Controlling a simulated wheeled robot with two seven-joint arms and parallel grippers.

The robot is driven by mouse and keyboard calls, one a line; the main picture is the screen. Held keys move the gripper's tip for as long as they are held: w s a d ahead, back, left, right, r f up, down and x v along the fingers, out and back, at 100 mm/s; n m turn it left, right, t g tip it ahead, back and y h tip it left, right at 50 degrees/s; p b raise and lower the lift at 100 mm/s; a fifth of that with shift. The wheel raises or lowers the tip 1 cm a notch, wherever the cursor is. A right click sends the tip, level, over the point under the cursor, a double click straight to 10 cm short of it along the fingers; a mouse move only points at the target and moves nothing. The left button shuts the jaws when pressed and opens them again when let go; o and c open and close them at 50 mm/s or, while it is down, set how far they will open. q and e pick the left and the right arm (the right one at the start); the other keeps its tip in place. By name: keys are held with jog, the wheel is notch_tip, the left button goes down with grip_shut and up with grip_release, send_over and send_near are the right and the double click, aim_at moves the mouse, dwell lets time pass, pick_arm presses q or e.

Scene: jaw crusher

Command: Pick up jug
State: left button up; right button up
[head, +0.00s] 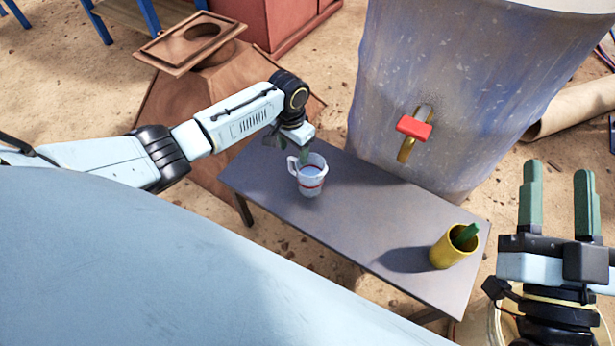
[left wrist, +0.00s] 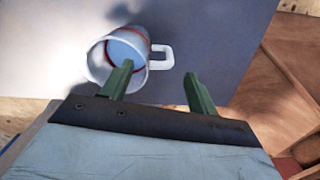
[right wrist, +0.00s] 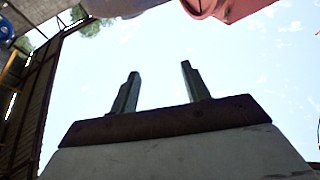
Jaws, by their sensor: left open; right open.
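The jug (head: 312,181) is white with a red band and a handle on its left side. It stands upright on the grey table, near the table's left end. My left gripper (head: 304,154) is open at the jug's rim. In the left wrist view one finger reaches over or into the jug's mouth, and the jug (left wrist: 122,52) has its handle (left wrist: 161,57) between the finger lines, beyond the tips. I cannot tell whether a finger touches it. My right gripper (head: 558,195) is open and empty, raised to the right of the table; its fingers (right wrist: 158,92) point at the sky.
The grey table (head: 345,225) also bears a yellow cup (head: 447,252) with a green item in it, near the right end. A large blue-grey barrel (head: 390,90) with a red-handled tap (head: 414,128) stands behind the table. A rusty hopper (head: 165,105) is at the left.

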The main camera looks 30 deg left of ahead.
aim_at(293, 158)
pick_arm(q)
jog(key=shift+s+a+f+b, duration=0.1)
jog(key=shift+s+f+b, duration=0.1)
jog(key=shift+f+b, duration=0.8)
jog(key=shift+f, duration=0.85)
pick_arm(e)
jog(key=shift+s+d+r+t+y, duration=0.1)
jog(key=shift+s+r+t+y, duration=0.15)
jog(key=shift+s+r+t, duration=0.35)
jog(key=shift+s+d+r+t+y, duration=0.1)
jog(key=shift+s+r+t+y, duration=0.2)
jog(key=shift+r+t, duration=0.5)
jog(key=shift+s+d+r+t+y, duration=0.15)
jog(key=shift+s+r+t, duration=0.35)
jog(key=shift+t, duration=0.4)
jog(key=shift+a, duration=0.1)
pick_arm(q)
grip_shut()
